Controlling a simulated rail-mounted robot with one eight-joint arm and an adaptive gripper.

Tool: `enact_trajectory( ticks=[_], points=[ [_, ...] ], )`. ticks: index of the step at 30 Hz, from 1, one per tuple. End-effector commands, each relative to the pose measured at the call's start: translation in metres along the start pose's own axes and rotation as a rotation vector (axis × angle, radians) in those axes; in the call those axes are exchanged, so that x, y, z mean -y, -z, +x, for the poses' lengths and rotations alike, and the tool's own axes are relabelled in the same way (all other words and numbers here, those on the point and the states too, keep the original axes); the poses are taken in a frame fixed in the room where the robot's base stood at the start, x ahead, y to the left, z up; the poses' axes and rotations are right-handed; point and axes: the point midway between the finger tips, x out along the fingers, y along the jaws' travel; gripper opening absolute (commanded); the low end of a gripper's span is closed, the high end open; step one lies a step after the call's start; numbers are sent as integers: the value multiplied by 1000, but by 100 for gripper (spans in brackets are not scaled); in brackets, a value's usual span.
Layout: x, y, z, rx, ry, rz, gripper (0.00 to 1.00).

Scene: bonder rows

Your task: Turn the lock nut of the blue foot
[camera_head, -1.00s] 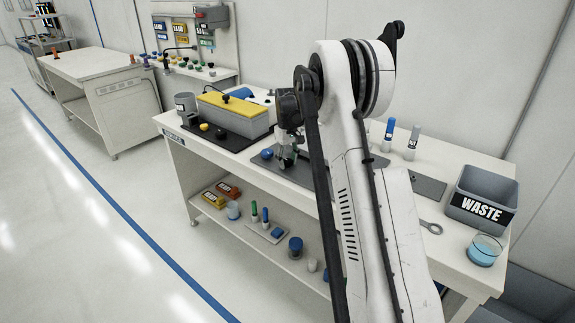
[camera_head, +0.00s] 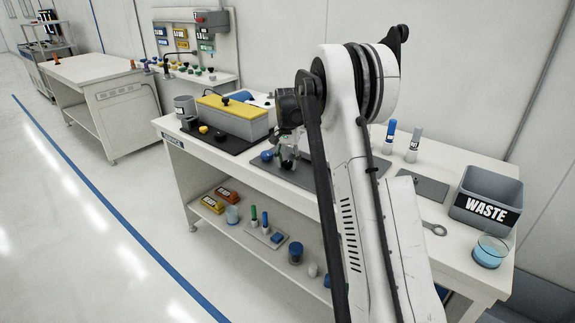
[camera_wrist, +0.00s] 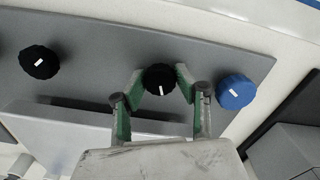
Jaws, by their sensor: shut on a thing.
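In the wrist view, a black round knob (camera_wrist: 160,79) with a white mark sits between the green-padded fingertips of my gripper (camera_wrist: 160,84), which is shut on it. A blue round knob (camera_wrist: 236,92) with a white mark is just right of the right finger, apart from it. Another black knob (camera_wrist: 39,62) is at the far left on the same grey plate (camera_wrist: 100,48). In the head view, my gripper (camera_head: 287,163) is low over the plate, with the blue knob (camera_head: 267,155) to its left. I cannot tell which part is the lock nut.
A grey box with a yellow top (camera_head: 232,113) stands left of my gripper on a dark mat. The waste bin (camera_head: 486,199), a beaker (camera_head: 490,252), a wrench (camera_head: 434,229) and two marker-like tubes (camera_head: 389,137) are at the right. My arm hides the table's middle.

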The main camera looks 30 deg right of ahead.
Motion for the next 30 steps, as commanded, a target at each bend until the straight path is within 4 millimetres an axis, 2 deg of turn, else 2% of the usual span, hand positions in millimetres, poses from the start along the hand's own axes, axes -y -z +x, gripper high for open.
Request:
enact_trajectory(
  ticks=[13,30],
  points=[
    [0,0,0,-1,1,266,3],
    [0,0,-1,-1,1,320,3]
  ],
)
